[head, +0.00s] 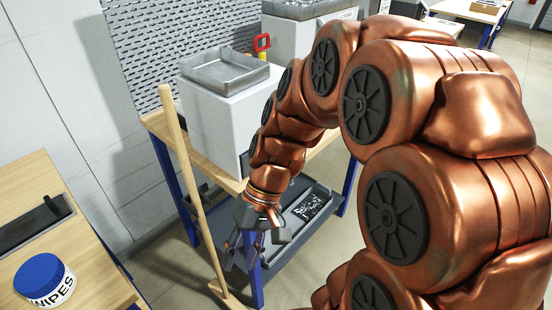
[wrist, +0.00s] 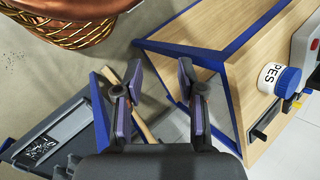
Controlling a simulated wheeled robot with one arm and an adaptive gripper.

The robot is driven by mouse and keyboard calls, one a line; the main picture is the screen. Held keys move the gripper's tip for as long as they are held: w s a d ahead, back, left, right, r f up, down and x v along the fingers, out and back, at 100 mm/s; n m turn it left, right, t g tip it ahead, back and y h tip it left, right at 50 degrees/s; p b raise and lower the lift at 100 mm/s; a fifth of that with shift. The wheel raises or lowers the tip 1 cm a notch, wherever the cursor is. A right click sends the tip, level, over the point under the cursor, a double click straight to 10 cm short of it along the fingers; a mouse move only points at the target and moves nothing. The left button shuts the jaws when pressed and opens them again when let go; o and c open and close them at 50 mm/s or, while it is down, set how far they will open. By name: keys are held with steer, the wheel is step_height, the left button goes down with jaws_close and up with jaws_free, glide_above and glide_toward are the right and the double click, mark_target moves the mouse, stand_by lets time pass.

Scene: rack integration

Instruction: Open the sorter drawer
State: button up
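No part is clearly marked as the sorter drawer. A grey tray-like unit (head: 318,203) with a dark patterned patch sits low under the wooden table, and I cannot tell whether it is the drawer. A similar grey piece with a black-and-white patch (wrist: 40,150) shows at the lower left of the wrist view. My gripper (head: 250,258) hangs low in front of the table, beside a blue leg. In the wrist view my gripper (wrist: 158,75) is open, its two fingers apart with nothing held between them. My arm hides part of the table and shelf.
A wooden pole (head: 190,180) leans close to the left of my gripper. A white block (head: 215,115) bearing a grey tray (head: 228,70) stands on the table. A wipes tub (head: 45,280) sits on the left bench (head: 90,260). Floor shows between bench and table.

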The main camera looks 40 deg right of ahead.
steer(key=w+d+f+m+t+y+b, duration=0.1)
steer(key=w+d+m+t+y, duration=0.5)
steer(key=w+d+t, duration=0.75)
steer(key=w+d+f+m+t+h, duration=0.1)
steer(key=w+d+m+t+h, duration=0.2)
steer(key=d, duration=1.2)
steer(key=shift+m+g, duration=0.3)
steer(key=shift+g, duration=0.35)
steer(key=shift+f+p+x, duration=0.2)
steer(key=shift+p+x, duration=0.55)
steer(key=shift+x, duration=3.05)
steer(key=shift+c, duration=0.3)
jaws_close()
